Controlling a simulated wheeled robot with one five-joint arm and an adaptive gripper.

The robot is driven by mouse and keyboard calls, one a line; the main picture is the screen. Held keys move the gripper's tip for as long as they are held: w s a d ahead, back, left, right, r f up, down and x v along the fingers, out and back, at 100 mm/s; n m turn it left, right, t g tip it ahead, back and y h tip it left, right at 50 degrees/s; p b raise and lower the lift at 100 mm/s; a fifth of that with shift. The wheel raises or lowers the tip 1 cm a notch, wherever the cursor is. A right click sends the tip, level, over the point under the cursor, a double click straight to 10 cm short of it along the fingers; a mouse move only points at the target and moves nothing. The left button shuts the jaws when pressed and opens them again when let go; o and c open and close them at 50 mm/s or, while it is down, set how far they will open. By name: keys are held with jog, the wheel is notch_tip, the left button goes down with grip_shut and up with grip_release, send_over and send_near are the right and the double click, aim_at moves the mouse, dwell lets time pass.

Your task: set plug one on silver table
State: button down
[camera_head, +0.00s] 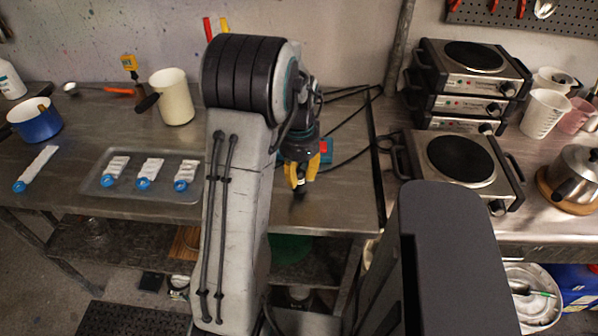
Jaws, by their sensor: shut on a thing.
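My gripper (300,184) is at the centre, over the right part of the left metal table (345,205). Its yellow fingers point down and are shut on a small dark thing (299,190), which seems to be a plug. The fingers hide most of it, and I cannot tell whether it touches the tabletop. A number on it cannot be read. Black cables (348,132) run across the table behind my gripper towards the hot plates (460,158). A red and teal thing (326,150) is partly hidden behind my gripper.
A tray (125,190) with several white, blue-capped tubes lies left of my arm. Bare metal lies right of my gripper.

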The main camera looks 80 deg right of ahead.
jog(key=shift+f, duration=0.4)
jog(key=shift+f, duration=0.2)
jog(key=c, duration=1.1)
grip_release()
jog(key=shift+o, duration=0.2)
jog(key=shift+r, duration=0.1)
